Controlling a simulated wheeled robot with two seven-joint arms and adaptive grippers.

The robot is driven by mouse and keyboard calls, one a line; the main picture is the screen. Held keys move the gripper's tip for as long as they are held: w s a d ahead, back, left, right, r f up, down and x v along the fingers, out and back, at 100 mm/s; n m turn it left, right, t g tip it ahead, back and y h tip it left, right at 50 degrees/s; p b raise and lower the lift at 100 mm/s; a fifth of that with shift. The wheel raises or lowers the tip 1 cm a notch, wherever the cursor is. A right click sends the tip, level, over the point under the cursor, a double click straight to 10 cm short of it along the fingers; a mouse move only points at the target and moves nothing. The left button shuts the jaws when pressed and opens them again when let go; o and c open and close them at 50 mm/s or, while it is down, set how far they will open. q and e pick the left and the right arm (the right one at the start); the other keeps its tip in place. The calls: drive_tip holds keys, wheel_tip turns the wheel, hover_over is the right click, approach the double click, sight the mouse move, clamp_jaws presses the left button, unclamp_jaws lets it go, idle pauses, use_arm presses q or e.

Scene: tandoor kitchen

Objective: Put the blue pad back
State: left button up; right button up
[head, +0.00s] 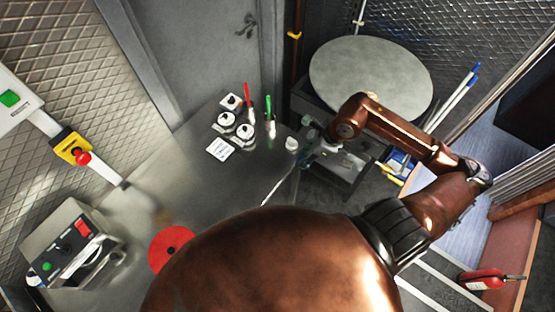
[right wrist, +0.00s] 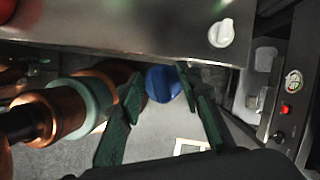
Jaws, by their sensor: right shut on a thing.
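The blue pad (right wrist: 163,84) is a round blue disc between the two green fingers of my right gripper (right wrist: 161,78) in the right wrist view. The fingers are shut on it, near the edge of the steel counter, with grey floor behind. In the head view my right gripper (head: 310,145) is small and dark at the counter's right edge. I cannot make out the pad there. My left gripper is not in view.
The steel counter (head: 190,190) holds a red disc (head: 171,247), white-topped pots (head: 226,121), red- and green-handled tools and a switch box (head: 72,245). A round grey top (head: 370,75) stands beyond my right arm. A red extinguisher (head: 482,279) is at lower right.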

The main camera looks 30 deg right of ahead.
drive_tip(key=w+a+f, duration=0.1)
drive_tip(key=w+f, duration=0.1)
drive_tip(key=w+a+f+p, duration=0.1)
drive_tip(key=w+a+f, duration=0.1)
drive_tip(key=w, duration=0.1)
drive_tip(key=w+a+f+p, duration=0.1)
drive_tip(key=w+f, duration=0.1)
drive_tip(key=shift+w+a+f, duration=0.3)
drive_tip(key=shift+w, duration=0.1)
drive_tip(key=shift+x, duration=0.8)
drive_tip(key=f+p, duration=0.1)
drive_tip(key=f, duration=0.2)
drive_tip(key=shift+w+a+p, duration=0.1)
drive_tip(key=shift+w+p, duration=0.15)
drive_tip(key=shift+p, duration=0.1)
drive_tip(key=shift+f, duration=0.1)
drive_tip(key=o, duration=0.6)
drive_tip(key=shift+f, duration=0.1)
drive_tip(key=o, duration=0.4)
